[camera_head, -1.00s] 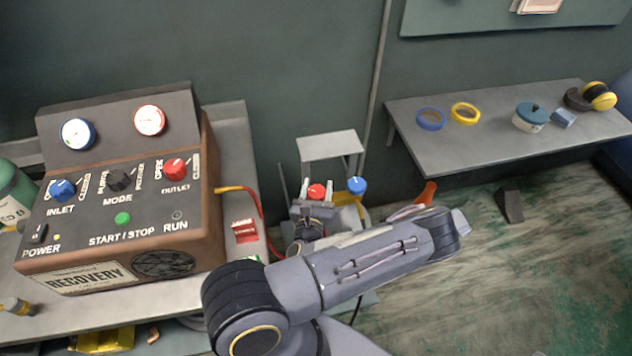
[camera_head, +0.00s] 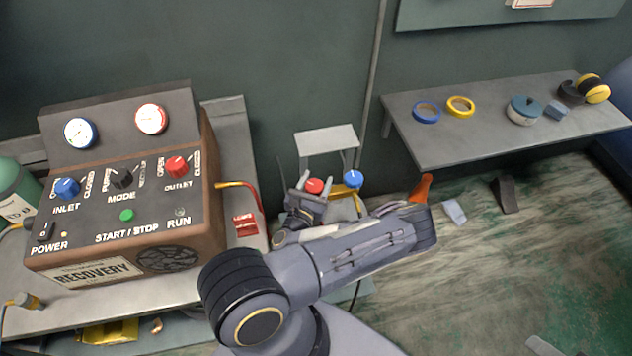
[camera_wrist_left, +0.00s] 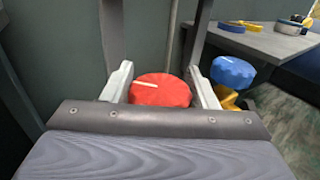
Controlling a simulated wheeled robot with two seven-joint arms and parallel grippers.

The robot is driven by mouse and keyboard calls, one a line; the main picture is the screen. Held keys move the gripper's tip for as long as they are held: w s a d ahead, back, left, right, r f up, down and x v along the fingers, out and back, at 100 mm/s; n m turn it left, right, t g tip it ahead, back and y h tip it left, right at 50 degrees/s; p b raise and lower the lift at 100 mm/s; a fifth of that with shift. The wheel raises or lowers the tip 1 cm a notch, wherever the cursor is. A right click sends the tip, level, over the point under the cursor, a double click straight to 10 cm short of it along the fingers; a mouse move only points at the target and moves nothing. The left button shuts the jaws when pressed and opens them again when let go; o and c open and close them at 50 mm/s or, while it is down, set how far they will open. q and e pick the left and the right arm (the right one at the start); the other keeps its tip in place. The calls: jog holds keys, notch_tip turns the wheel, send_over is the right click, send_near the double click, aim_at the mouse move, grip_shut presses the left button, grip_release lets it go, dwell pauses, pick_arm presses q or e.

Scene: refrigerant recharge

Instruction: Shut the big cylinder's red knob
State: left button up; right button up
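The red knob (camera_head: 314,186) stands beside a blue knob (camera_head: 353,178) in the head view, right of the recovery machine. My left gripper (camera_head: 315,181) is at the red knob, with one finger on either side of it. In the left wrist view the red knob (camera_wrist_left: 160,90) sits between the two spread fingers (camera_wrist_left: 159,76), with a white line on its top. I cannot make out firm contact with either finger. The blue knob (camera_wrist_left: 232,72) is just right of the right finger. The cylinder below is mostly hidden by my gripper and arm. My right gripper is out of view.
The recovery machine (camera_head: 120,205) with gauges and knobs stands on the left bench. A red hose (camera_head: 257,198) runs close left of my gripper. A grey shelf (camera_head: 480,140) with tape rolls is at right. A dark wedge (camera_head: 505,195) lies on the floor.

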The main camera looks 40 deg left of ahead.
pick_arm(q)
jog(key=o, duration=0.3)
